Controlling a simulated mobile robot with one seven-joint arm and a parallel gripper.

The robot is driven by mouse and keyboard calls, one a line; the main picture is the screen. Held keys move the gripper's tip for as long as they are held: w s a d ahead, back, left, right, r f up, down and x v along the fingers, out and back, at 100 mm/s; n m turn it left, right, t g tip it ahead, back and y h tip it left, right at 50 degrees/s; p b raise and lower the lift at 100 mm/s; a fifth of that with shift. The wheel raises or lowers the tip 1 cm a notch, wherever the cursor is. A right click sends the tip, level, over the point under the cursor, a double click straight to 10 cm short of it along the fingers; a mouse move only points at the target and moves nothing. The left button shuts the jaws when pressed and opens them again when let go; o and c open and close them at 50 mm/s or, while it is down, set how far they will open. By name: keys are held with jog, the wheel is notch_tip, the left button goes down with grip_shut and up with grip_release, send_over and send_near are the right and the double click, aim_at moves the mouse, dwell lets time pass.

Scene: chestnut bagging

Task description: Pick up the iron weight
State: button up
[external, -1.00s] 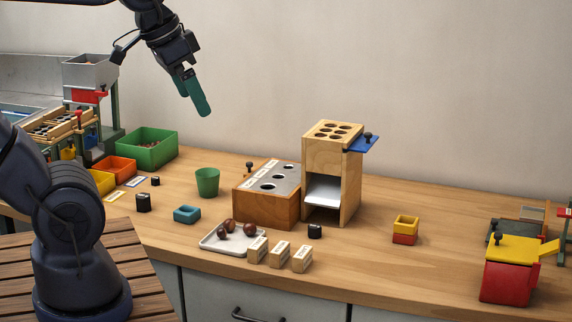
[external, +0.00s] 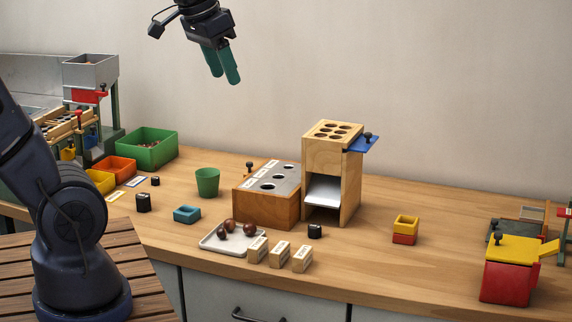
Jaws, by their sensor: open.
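Three small dark pieces that look like weights stand on the wooden counter. The largest dark weight (external: 143,202) is at the left. A smaller dark weight (external: 155,181) is just behind it. Another dark weight (external: 315,231) stands in front of the tall wooden box. I cannot tell which is the iron weight; any markings are too small to read. My gripper (external: 225,79) is high above the counter, well apart from all of them. Its two green fingers point down, open and with nothing between them.
A tall wooden box (external: 347,190) and a low block with holes (external: 265,208) stand mid-counter. A green cup (external: 207,182), blue tray (external: 187,214), white tray with chestnuts (external: 212,243) and wooden blocks (external: 280,254) are nearby. The counter is clear right of the tall box.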

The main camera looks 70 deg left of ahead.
jog(key=w+a+f+n+g, duration=0.1)
jog(key=w+a+n, duration=0.1)
jog(key=w+a, duration=0.55)
jog(key=w+a+f+n, duration=0.2)
jog(key=w+a, duration=0.2)
jog(key=a, duration=0.7)
jog(key=w+a+f+n+g, duration=0.1)
jog(key=w+a, duration=0.5)
jog(key=a, duration=0.3)
jog(key=a+f+n, duration=0.2)
jog(key=a+f, duration=0.3)
jog(key=a, duration=0.5)
jog(key=a+f+n, duration=0.1)
jog(key=a+f, duration=0.4)
jog(key=a, duration=0.5)
jog(key=n+g, duration=0.2)
jog(key=n, duration=0.3)
send_over(155, 177)
notch_tip(155, 177, down, 25)
jog(key=shift+m, duration=0.3)
notch_tip(155, 177, down, 10)
jog(key=shift+f, duration=0.25)
grip_shut()
